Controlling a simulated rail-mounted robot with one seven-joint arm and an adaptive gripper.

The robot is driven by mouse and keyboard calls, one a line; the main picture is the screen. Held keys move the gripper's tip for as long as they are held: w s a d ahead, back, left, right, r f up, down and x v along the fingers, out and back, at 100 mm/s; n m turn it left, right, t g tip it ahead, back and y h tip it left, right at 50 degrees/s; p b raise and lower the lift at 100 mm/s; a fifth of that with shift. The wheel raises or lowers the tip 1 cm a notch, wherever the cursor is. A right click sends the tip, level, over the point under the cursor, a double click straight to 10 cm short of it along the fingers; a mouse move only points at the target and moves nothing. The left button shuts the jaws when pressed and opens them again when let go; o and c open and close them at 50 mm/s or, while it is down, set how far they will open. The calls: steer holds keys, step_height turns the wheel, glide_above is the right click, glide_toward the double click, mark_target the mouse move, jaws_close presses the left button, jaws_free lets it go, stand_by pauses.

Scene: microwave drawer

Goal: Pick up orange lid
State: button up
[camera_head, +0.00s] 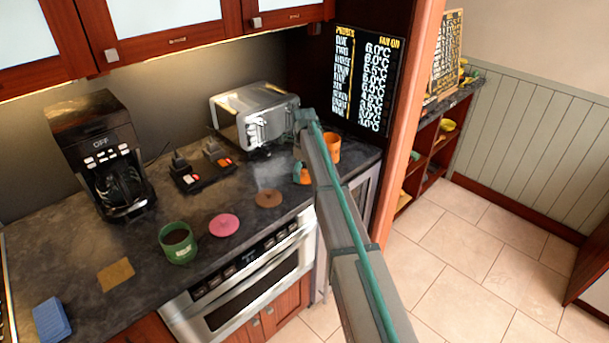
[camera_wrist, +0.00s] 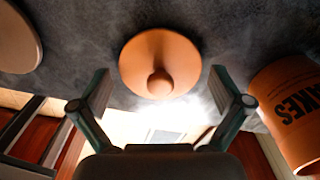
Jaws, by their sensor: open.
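The orange lid (camera_wrist: 158,52), a round disc with a round knob, lies on the dark counter. It is centred ahead of my gripper (camera_wrist: 161,88) in the wrist view. The two fingers are open and spread to either side of the knob, with nothing between them. Visible gaps show between fingertips and lid in that view; the exact height above it is hard to tell. In the head view a bit of the lid (camera_head: 303,179) shows near the counter's front right, partly hidden by my arm and gripper.
An orange canister (camera_wrist: 290,110) with lettering stands close right of the lid, also in the head view (camera_head: 333,146). A brown disc (camera_head: 268,198) lies to the left, then a pink disc (camera_head: 224,225) and green mug (camera_head: 178,243). A toaster (camera_head: 255,115) stands behind.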

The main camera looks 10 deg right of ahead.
steer(key=shift+s+r, duration=0.1)
steer(key=shift+s, duration=0.05)
steer(key=c, duration=1.6)
jaws_close()
